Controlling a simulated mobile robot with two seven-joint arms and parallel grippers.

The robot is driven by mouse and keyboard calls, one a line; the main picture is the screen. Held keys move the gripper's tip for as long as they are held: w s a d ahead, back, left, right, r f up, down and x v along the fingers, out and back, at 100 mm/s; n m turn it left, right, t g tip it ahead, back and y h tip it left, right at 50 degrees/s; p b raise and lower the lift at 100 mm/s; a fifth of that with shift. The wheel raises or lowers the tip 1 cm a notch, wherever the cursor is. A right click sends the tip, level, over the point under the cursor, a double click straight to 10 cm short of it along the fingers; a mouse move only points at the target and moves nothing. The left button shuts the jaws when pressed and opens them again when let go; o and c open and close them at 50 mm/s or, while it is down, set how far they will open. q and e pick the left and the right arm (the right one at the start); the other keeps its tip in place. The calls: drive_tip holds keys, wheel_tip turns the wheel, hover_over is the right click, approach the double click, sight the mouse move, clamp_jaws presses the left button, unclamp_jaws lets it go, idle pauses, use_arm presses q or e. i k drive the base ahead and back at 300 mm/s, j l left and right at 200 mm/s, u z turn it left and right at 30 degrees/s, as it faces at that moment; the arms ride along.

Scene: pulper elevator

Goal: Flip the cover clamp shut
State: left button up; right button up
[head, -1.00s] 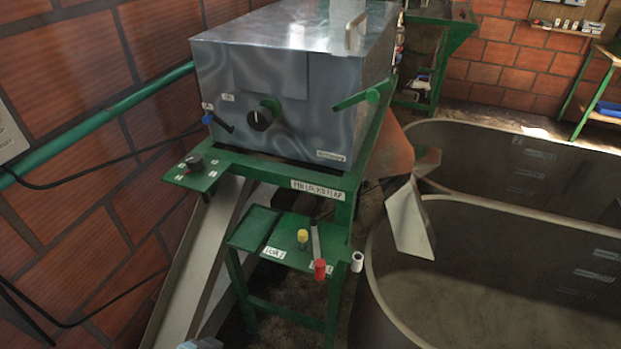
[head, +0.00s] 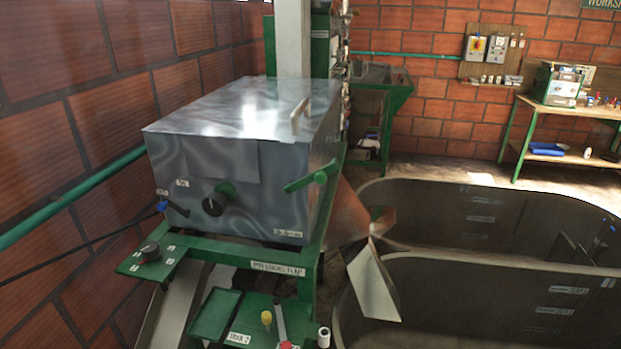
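The pulper is a shiny metal box (head: 235,185) on a green frame, left of centre, with its top cover (head: 245,105) lying flat. A pale upright handle (head: 300,115) stands at the cover's right side. A green lever (head: 305,183) sits at the box's front right corner, slanting up to the right from its free end to a round green hub. It may be the cover clamp; I cannot read a label that says so. A dark knob with a green part (head: 216,200) is on the front face. Neither of my grippers is in view.
A green stand (head: 215,315) with yellow-topped and red-topped controls is low in front. Large grey tanks (head: 480,290) fill the right. A brick wall (head: 60,130) with a green pipe is close on the left. A workbench (head: 560,110) stands at the back right.

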sight(320, 176)
drive_tip(key=l+z, duration=0.35)
drive_tip(key=k+l+z, duration=0.1)
drive_tip(key=l+z, duration=0.25)
drive_tip(key=j, duration=0.1)
